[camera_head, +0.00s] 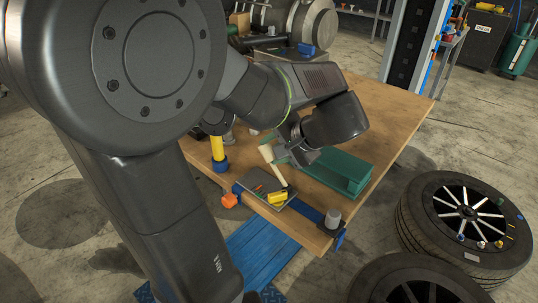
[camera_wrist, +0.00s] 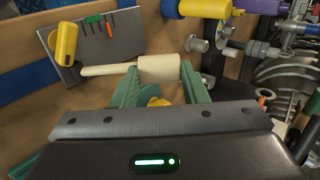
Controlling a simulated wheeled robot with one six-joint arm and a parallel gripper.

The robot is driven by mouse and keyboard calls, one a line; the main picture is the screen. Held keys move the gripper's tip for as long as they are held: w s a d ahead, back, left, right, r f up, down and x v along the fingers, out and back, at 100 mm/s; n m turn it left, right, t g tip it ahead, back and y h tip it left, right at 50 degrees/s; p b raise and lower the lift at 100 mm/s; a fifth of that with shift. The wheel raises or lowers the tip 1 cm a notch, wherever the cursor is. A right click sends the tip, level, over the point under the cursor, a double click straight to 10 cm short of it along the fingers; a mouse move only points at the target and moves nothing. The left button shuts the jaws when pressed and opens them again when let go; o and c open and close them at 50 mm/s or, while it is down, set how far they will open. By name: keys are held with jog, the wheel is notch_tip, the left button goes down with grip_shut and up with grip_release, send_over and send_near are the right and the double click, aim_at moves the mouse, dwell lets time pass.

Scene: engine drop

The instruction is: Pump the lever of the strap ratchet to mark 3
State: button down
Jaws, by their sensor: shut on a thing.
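The strap ratchet sits at the table's front edge, with a dark grey plate (camera_head: 258,186) and a yellow part (camera_head: 277,198). The lever has a cream grip (camera_head: 267,153) and a thin cream shaft, raised above the plate. My gripper (camera_wrist: 160,80) is shut on the cream grip (camera_wrist: 160,66), with its green fingers on either side. Which mark the lever has reached cannot be read. A blue strap (camera_head: 310,213) runs along the table edge.
A green channel-shaped block (camera_head: 345,170) lies right of my gripper. A yellow-and-blue cylinder (camera_head: 217,150) stands left.

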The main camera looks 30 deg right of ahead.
jog(key=shift+s+d+r+t+b, duration=0.15)
jog(key=shift+s+t+b, duration=0.15)
jog(key=shift+s+t, duration=0.1)
jog(key=shift+y, duration=0.3)
jog(key=c, duration=0.8)
grip_release()
jog(key=shift+c, duration=0.2)
jog(key=v, duration=1.4)
